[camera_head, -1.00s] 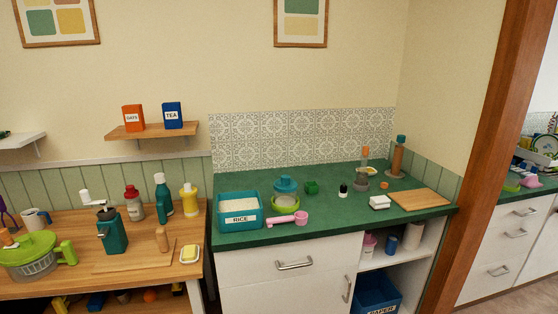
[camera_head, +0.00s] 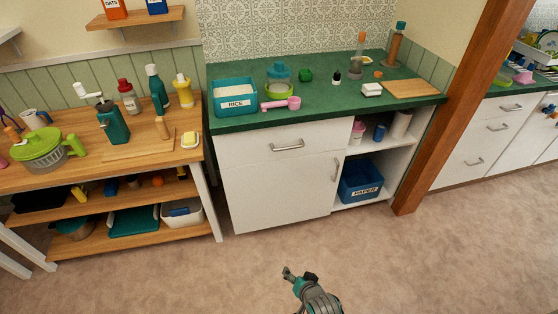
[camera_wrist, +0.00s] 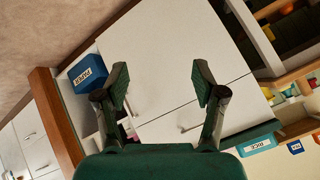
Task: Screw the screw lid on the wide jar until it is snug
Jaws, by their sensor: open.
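A round vessel with a teal top (camera_head: 281,72) and a lime-green lower part (camera_head: 280,90) stands upright on the green counter, behind a pink scoop. It may be the wide jar, but I cannot tell; nor can I tell whether its teal top is the screw lid. A small orange cap-like piece (camera_head: 378,74) lies farther right on the counter. My gripper (camera_head: 288,271) is low in front of the cabinet, far from the counter objects. In the wrist view my gripper (camera_wrist: 161,82) is open and empty, with white cabinet doors beyond its fingers.
A wooden table (camera_head: 90,165) with several items stands left. A PAPER bin (camera_head: 361,188) is on the low shelf. The floor ahead is clear.

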